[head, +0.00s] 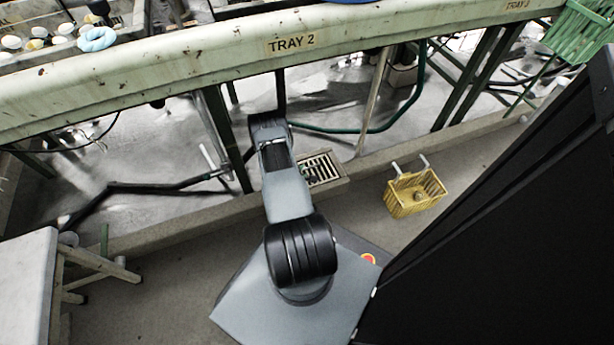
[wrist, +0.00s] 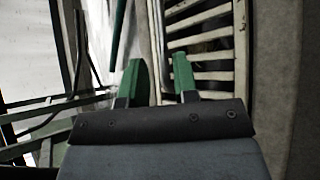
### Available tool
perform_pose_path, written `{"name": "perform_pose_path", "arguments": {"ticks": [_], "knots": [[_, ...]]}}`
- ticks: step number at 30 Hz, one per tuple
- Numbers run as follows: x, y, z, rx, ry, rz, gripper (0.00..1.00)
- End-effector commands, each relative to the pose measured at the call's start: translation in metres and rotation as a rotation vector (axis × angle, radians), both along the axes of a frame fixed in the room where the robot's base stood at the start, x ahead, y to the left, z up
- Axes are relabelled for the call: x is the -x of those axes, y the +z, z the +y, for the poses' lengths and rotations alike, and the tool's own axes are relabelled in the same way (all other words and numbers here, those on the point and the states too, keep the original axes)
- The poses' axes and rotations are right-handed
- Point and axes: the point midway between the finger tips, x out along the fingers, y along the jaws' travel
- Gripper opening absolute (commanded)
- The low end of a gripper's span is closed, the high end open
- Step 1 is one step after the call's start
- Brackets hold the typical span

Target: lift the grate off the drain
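The slatted metal grate (head: 318,170) lies in its frame on the raised concrete ledge in the head view, just right of my forearm. In the wrist view the pale grate (wrist: 209,50) fills the upper middle, its slats running across between side rails. My gripper (wrist: 160,78) shows there with two green fingers spread apart and nothing held between them. The right finger overlaps the grate's left part, and the left finger is beyond its left edge. I cannot tell whether the fingers touch the grate. In the head view my arm hides most of the gripper.
A yellow basket (head: 415,194) with something small inside stands right of the grate. The long green trough marked TRAY 2 (head: 290,44) runs above, on dark legs. A green hose (head: 372,128) curves behind the grate. A pale table (head: 32,285) stands at lower left.

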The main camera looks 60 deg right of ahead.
Motion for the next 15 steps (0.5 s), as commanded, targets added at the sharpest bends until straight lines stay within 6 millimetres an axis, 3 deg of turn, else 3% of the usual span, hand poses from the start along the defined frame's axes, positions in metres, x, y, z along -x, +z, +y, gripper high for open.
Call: {"name": "perform_pose_path", "arguments": {"ticks": [8,15], "knots": [[0.002,-0.007,-0.011,0.001,-0.004,0.000,0.28],[0.005,-0.026,-0.033,0.002,-0.006,-0.001,0.28]]}}
